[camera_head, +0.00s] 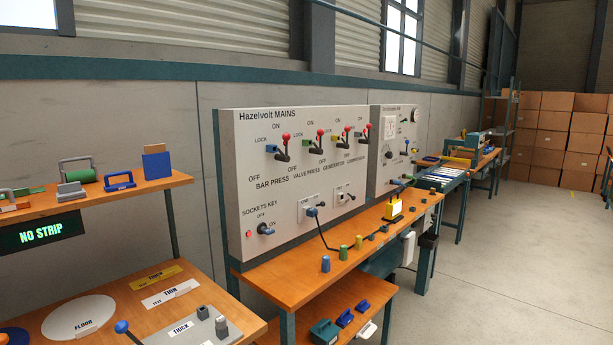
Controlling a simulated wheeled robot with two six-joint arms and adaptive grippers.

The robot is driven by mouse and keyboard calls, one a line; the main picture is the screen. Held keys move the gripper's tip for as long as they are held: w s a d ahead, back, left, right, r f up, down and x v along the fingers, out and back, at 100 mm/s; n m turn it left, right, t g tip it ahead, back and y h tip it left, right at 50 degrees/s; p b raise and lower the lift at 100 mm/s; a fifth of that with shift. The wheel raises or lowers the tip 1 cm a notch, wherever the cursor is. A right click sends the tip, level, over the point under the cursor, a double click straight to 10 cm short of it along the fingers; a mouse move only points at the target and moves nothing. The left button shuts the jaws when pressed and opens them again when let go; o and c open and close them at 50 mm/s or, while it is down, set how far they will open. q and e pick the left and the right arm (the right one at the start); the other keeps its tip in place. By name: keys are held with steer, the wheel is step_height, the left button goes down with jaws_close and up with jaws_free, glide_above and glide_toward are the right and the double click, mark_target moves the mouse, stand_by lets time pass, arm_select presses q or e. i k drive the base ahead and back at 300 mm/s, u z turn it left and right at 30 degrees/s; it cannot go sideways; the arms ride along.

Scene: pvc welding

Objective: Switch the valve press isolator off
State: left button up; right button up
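The grey Hazelvolt MAINS panel (240,170) stands upright behind the workbench, with a row of several isolator levers. The valve press isolator (320,134) is the second from the left, above the label VALVE PRESS. Its red-knobbed lever points up toward ON, with OFF marked below. Neither gripper is in view.
The wooden bench (290,262) below the panel carries small coloured pegs and a yellow device (393,208). A sockets key switch (265,229) sits low on the panel. Open floor (500,270) lies right.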

mark_target(318, 151)
steer(key=z, duration=0.4)
steer(key=k, duration=0.85)
steer(key=z, duration=0.45)
steer(key=k, duration=0.45)
steer(key=z, duration=0.45)
steer(key=i, duration=2.75)
steer(key=u, duration=0.9)
steer(key=i, duration=0.85)
steer(key=u, duration=1.6)
steer(key=i, duration=0.6)
steer(key=u, duration=0.35)
